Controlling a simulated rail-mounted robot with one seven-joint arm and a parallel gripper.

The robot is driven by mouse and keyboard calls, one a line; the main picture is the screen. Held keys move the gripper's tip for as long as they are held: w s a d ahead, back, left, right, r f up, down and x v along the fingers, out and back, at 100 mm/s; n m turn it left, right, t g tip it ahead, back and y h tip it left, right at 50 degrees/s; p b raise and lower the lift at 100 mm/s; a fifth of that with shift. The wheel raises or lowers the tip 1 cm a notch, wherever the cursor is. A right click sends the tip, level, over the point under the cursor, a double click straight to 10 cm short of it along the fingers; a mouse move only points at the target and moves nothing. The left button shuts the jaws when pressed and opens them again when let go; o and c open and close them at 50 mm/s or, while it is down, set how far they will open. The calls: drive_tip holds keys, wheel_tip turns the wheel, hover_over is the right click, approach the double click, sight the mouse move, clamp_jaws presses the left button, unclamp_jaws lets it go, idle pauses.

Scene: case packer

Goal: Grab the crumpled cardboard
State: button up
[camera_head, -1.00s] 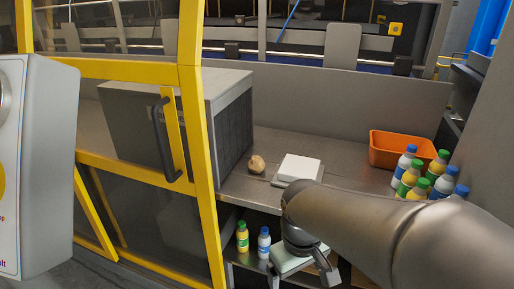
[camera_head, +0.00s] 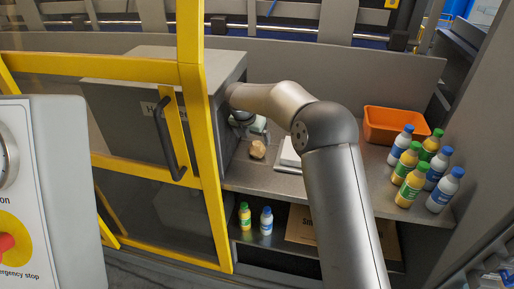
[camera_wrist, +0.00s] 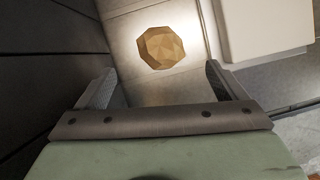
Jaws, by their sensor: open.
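The crumpled cardboard (camera_head: 257,149) is a small tan faceted lump on the grey counter, between the grey box and the white block. In the wrist view the crumpled cardboard (camera_wrist: 161,47) lies ahead of the fingers, centred a little left, with bare counter around it. My gripper (camera_wrist: 165,85) is open and empty, its two fingers spread apart and not touching the lump. In the head view my gripper (camera_head: 254,133) is partly hidden by my arm and sits just above and behind the cardboard.
A large grey box (camera_head: 150,110) stands close on the left, beyond a yellow-framed door (camera_head: 198,150). A white block (camera_head: 289,154) is right of the cardboard. An orange bin (camera_head: 395,125) and several bottles (camera_head: 411,186) stand further right. Two bottles (camera_head: 266,221) are on the shelf below.

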sight(255, 145)
drive_tip(key=p+x, duration=0.2)
drive_tip(key=x, duration=0.6)
drive_tip(key=shift+s+f+p, duration=0.1)
drive_tip(key=shift+f+p, duration=0.2)
drive_tip(key=c, duration=1)
